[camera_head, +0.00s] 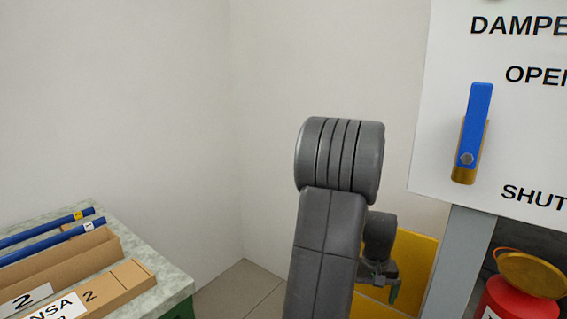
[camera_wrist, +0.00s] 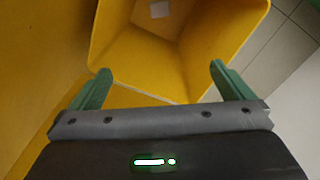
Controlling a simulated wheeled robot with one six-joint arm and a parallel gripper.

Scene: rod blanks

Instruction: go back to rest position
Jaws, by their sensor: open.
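My gripper (camera_wrist: 160,84) is open in the wrist view, its two green fingers wide apart with nothing between them. It is over or in front of a yellow bin (camera_wrist: 180,70), whose inside shows a small pale patch on the bottom. In the head view my arm rises in the middle, and my gripper (camera_head: 384,285) shows small and partly hidden behind it, in front of the yellow bin (camera_head: 412,262).
At left a speckled bench (camera_head: 172,284) bears blue rods (camera_head: 55,239) and cardboard trays (camera_head: 125,283). At right a white damper panel (camera_head: 440,120) carries a blue lever (camera_head: 478,115), above a red container (camera_head: 520,300) with a brass-coloured lid. Bare walls stand behind.

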